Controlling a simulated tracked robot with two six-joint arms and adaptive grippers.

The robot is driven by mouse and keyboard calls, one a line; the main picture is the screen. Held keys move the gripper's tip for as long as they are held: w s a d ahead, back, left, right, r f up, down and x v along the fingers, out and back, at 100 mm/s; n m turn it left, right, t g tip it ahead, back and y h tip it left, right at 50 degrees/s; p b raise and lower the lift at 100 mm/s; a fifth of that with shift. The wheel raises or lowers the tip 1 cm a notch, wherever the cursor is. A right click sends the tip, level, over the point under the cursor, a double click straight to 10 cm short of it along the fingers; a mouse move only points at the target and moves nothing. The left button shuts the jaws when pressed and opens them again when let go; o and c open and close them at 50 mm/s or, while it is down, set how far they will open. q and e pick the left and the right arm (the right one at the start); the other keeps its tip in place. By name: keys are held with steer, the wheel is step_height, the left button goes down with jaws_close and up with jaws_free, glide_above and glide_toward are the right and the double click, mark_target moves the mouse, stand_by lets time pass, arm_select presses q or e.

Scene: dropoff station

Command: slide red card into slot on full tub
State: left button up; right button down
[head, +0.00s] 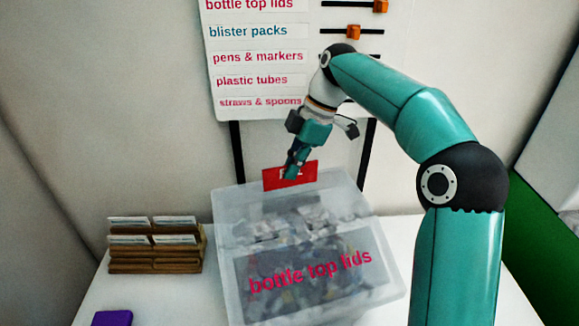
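The red card (308,174) with pale lettering stands roughly upright at the back rim of the tub, slightly tilted. The clear tub (229,222), labelled "bottle top lids", is filled with grey and mixed small pieces. My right gripper (291,172) reaches down from above and is shut on the red card, with a finger across its front covering part of the lettering. The slot cannot be made out, and I cannot tell whether the card's lower edge is in it or just behind or above the rim. My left gripper is not in view.
A wooden rack (154,265) of cards stands left of the tub on the white table (190,298). A purple object (112,318) lies at the front left. Behind is a sign board (258,78) listing categories, with orange sliders (353,31) and dark posts.

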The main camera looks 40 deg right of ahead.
mark_target(292, 185)
steer(key=shift+f+b, duration=1.05)
steer(key=shift+f, duration=0.3)
steer(key=shift+f+b, duration=0.55)
steer(key=shift+f, duration=0.2)
steer(key=shift+f+b, duration=0.5)
steer(key=shift+f, duration=0.2)
steer(key=c, duration=1.2)
jaws_free()
steer(key=shift+w, duration=0.1)
steer(key=shift+c, duration=0.2)
steer(key=shift+v, duration=3.6)
steer(key=shift+r, duration=0.15)
